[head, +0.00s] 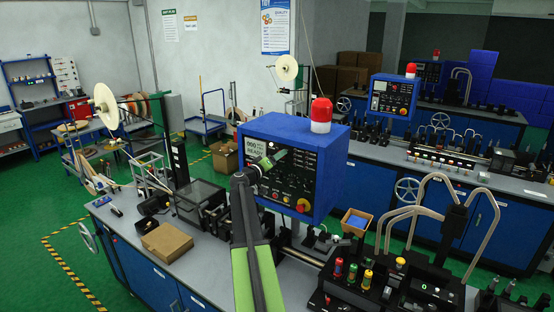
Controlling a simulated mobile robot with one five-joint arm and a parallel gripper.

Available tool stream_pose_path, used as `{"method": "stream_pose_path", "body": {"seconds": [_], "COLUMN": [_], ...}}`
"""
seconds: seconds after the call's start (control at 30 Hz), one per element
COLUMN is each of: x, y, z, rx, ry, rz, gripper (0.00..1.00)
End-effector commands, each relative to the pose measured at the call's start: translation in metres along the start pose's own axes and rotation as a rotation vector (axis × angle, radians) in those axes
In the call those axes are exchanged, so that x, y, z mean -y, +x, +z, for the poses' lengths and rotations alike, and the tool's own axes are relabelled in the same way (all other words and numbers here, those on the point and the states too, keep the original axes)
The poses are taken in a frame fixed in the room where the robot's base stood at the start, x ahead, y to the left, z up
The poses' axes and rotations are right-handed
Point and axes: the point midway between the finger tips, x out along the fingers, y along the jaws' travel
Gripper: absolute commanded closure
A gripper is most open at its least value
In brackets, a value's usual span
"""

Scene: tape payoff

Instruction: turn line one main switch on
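The nearest line's blue control box (331,160) stands in the middle, with a red and white beacon (320,116) on top. Its black front panel (302,172) carries a lit green display, which reads READY, and several small knobs and buttons. A red knob on yellow (302,205) sits at the panel's lower right. I cannot tell which control is the main switch or its position. My gripper (271,160) is in front of the panel's upper left, just below the display, and hides part of it. Its fingers are too small to tell open from shut, or whether they touch the panel.
A grey bench (215,250) runs below the box, holding a cardboard box (167,242) and machine parts. Curved metal pipes (405,215) rise at the right. A second line with another blue control box (393,95) stands behind. Green floor (40,215) is open at the left.

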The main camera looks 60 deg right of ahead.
Motion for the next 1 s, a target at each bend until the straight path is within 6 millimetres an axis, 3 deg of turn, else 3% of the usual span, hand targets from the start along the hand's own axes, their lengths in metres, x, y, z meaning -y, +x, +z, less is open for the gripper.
{"method": "stream_pose_path", "body": {"seconds": [0.17, 0.5, 0.63, 0.8, 1.0], "x": [-0.001, -0.002, -0.001, 0.000, 0.000], "y": [-0.024, -0.120, -0.149, -0.170, -0.174], "z": [0.001, 0.002, 0.001, 0.001, 0.000], "rx": [-0.001, -0.002, -0.002, -0.001, 0.000], "ry": [0.000, 0.000, 0.000, 0.000, 0.000], "rz": [-0.001, -0.002, -0.002, -0.001, 0.000], "gripper": [0.35, 0.35, 0.35, 0.35, 0.35]}}
